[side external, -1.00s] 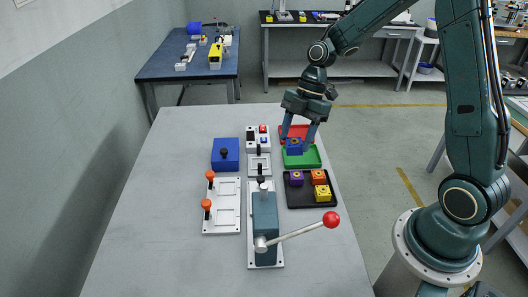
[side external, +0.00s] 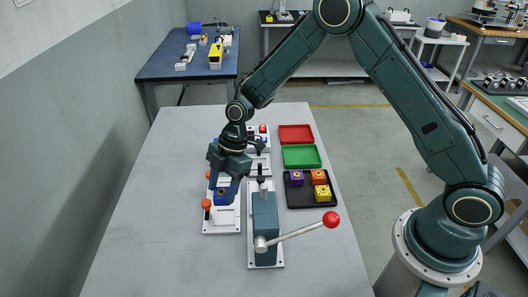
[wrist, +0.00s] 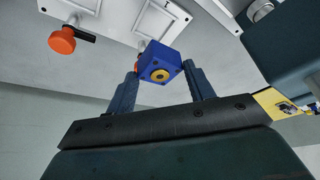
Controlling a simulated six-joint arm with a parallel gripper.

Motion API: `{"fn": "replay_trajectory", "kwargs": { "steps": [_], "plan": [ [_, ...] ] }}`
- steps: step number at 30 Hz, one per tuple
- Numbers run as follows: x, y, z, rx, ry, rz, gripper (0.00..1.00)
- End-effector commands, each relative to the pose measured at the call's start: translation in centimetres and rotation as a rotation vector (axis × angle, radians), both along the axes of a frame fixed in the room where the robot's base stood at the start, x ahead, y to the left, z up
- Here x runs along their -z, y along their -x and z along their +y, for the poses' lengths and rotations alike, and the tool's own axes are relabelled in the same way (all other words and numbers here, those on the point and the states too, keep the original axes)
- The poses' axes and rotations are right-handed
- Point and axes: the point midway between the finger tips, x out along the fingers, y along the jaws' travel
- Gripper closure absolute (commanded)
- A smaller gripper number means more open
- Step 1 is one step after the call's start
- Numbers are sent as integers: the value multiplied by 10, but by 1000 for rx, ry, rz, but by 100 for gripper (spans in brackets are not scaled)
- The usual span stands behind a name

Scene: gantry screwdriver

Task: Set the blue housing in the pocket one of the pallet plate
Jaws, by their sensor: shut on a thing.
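My gripper (side external: 225,190) is shut on the blue housing (side external: 221,198), a small cube with a yellow ring on its face. I hold it over the white pallet plate (side external: 222,230), on the left of the fixtures. In the wrist view the housing (wrist: 160,62) sits between my two fingers (wrist: 161,78). The pallet plate (wrist: 118,18) has rectangular pockets and orange knobs. My gripper hides much of the plate in the side view. I cannot tell whether the housing touches the plate.
A lever press (side external: 265,222) with a red-balled handle stands right of the plate. A black tray (side external: 297,203) holds purple, orange and yellow housings. The green tray (side external: 301,157) and red tray (side external: 296,134) are empty. The table's left half is clear.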

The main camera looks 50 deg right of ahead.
Motion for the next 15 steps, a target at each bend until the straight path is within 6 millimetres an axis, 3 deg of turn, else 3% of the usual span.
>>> {"fn": "replay_trajectory", "kwargs": {
  "steps": [15],
  "plan": [
    [10,0,0,-1,0,0,73]
  ]
}}
